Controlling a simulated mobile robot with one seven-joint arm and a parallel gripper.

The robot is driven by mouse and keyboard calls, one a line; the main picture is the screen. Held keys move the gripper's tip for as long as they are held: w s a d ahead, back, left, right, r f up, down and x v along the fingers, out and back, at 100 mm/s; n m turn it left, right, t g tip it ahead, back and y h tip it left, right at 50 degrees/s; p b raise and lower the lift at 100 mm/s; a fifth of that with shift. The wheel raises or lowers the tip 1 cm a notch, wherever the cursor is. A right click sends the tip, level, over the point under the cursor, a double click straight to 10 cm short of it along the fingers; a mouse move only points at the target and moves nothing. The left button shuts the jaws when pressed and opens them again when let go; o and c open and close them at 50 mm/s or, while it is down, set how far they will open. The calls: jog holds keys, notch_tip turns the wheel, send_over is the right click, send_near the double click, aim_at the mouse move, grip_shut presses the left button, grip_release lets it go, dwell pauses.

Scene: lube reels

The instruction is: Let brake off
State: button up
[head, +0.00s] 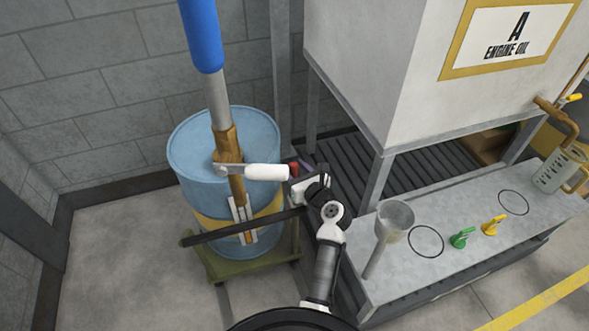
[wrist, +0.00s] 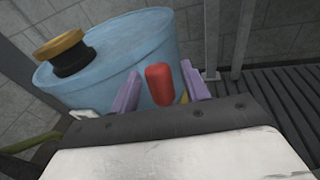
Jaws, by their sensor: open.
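A small red grip (head: 294,169), perhaps the brake's handle, shows beside the blue drum. In the wrist view the red grip (wrist: 159,85) stands upright between the two purple fingers of my gripper (wrist: 161,88), with a gap on each side. My gripper (head: 302,166) is open and lies just right of the drum in the head view. What the red grip is fixed to is hidden behind my gripper's body. The blue drum (head: 196,150) with a yellow band stands on a green wheeled base (head: 229,266).
A blue-topped pole (head: 203,40) with a white side handle (head: 268,172) rises in front of the drum. A dark bar (head: 215,234) crosses below it. At right are a white oil tank (head: 370,60) and a grey bench (head: 385,276) with a funnel (head: 396,216). Floor at left is clear.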

jog(key=f+v, duration=0.1)
jog(key=v, duration=0.6)
jog(key=shift+s+r, duration=0.15)
jog(key=shift+r, duration=0.4)
jog(key=shift+d, duration=0.15)
